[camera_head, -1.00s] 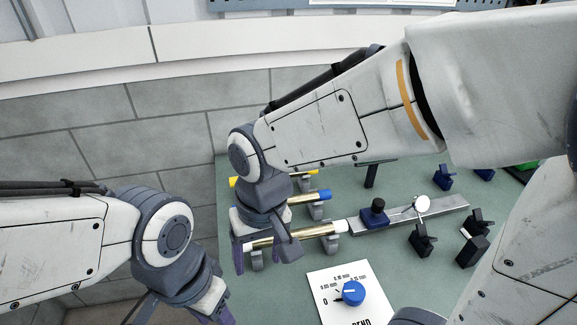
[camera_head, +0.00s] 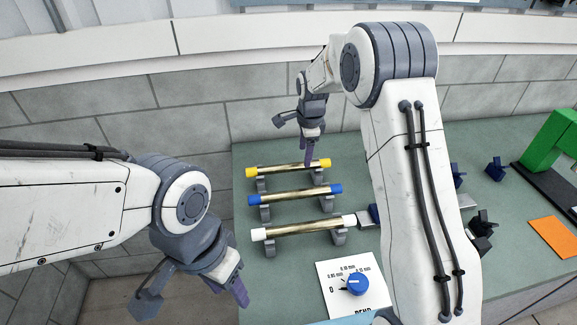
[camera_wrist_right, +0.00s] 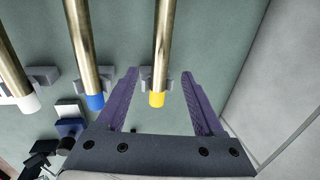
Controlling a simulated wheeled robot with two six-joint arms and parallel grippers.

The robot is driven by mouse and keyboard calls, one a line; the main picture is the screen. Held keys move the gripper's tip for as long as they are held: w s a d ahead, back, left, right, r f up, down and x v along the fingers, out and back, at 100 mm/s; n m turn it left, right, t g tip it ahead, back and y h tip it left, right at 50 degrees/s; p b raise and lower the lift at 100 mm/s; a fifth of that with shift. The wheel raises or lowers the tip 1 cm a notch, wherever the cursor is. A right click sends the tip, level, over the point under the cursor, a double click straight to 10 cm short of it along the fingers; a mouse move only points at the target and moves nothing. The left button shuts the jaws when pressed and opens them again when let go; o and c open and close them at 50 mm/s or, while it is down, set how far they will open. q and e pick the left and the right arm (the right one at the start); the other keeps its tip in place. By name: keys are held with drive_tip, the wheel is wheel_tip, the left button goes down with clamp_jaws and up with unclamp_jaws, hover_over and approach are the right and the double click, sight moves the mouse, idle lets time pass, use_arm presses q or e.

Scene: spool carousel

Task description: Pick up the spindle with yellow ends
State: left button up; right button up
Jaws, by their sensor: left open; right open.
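The spindle with yellow ends (camera_head: 275,169) is a brass rod lying level on two grey supports, the furthest back of three rods. My right gripper (camera_head: 308,157) is above it, near its right part, with fingers pointing down. In the right wrist view, my right gripper (camera_wrist_right: 160,93) is open, with one purple finger on each side of the yellow-ended rod (camera_wrist_right: 163,40), and the yellow cap (camera_wrist_right: 157,99) shows between them. I cannot tell how far above the rod the fingers are. My left gripper (camera_head: 196,301) hangs at the lower left, off the table, and holds nothing visible.
A blue-ended spindle (camera_head: 290,196) and a white-ended spindle (camera_head: 305,229) lie parallel in front. A dial card (camera_head: 340,272) is nearer. A green device (camera_head: 553,145) and an orange card (camera_head: 553,236) are at the right. My right arm hides part of the table (camera_head: 430,142).

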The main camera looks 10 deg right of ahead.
sight(289, 167)
drive_tip(key=f+p, duration=0.1)
drive_tip(key=f, duration=0.1)
drive_tip(key=f+p, duration=0.1)
drive_tip(key=f, duration=0.1)
drive_tip(key=shift+w+f, duration=0.1)
drive_tip(key=shift+w, duration=0.3)
drive_tip(key=shift+w+f, duration=0.15)
drive_tip(key=shift+f, duration=0.4)
clamp_jaws()
idle(0.5)
drive_tip(key=shift+w+r, duration=0.15)
drive_tip(key=shift+r, duration=0.1)
